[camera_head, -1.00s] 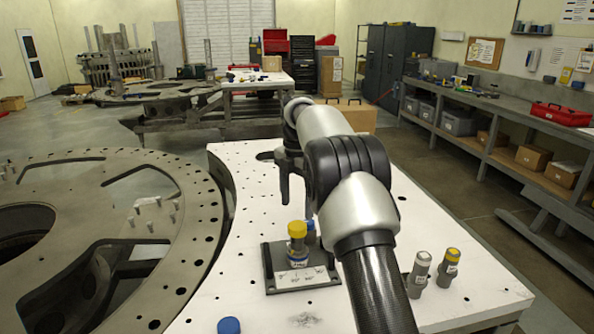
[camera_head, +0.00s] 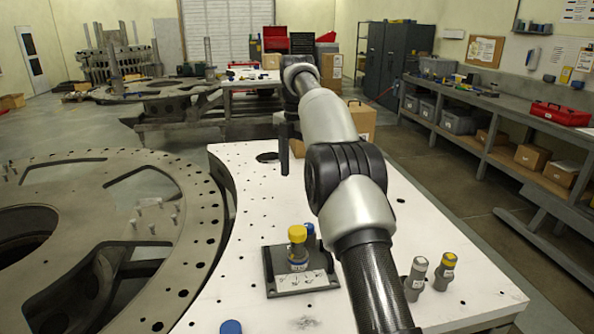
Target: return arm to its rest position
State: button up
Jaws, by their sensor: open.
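My arm reaches from the lower right up over the white table (camera_head: 232,235). My gripper (camera_head: 287,152) hangs at its far end, pointing down above the back of the table, partly hidden by the wrist. It looks open, and I see nothing in it. It is apart from the yellow-capped bottle (camera_head: 298,248), which stands upright at a dark stand (camera_head: 300,281) with a white label in front. A blue-topped piece (camera_head: 309,230) is just behind that bottle, partly hidden.
A blue cap (camera_head: 230,327) shows at the bottom edge. A large metal turret plate (camera_head: 180,230) with holes lies left. A cardboard box (camera_head: 362,120) stands behind the table.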

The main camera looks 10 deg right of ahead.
jog(key=s+r+m+t, duration=0.3)
jog(key=s+r+m, duration=0.9)
jog(key=s, duration=0.4)
jog(key=s+f+m+t, duration=0.1)
jog(key=s+f+m, duration=0.4)
jog(key=s, duration=0.7)
jog(key=s+f+m+t, duration=0.1)
jog(key=s+f+m, duration=0.5)
jog(key=s, duration=0.5)
jog(key=shift+s+m+t, duration=0.3)
jog(key=shift+s+m, duration=0.1)
jog(key=shift+m, duration=0.5)
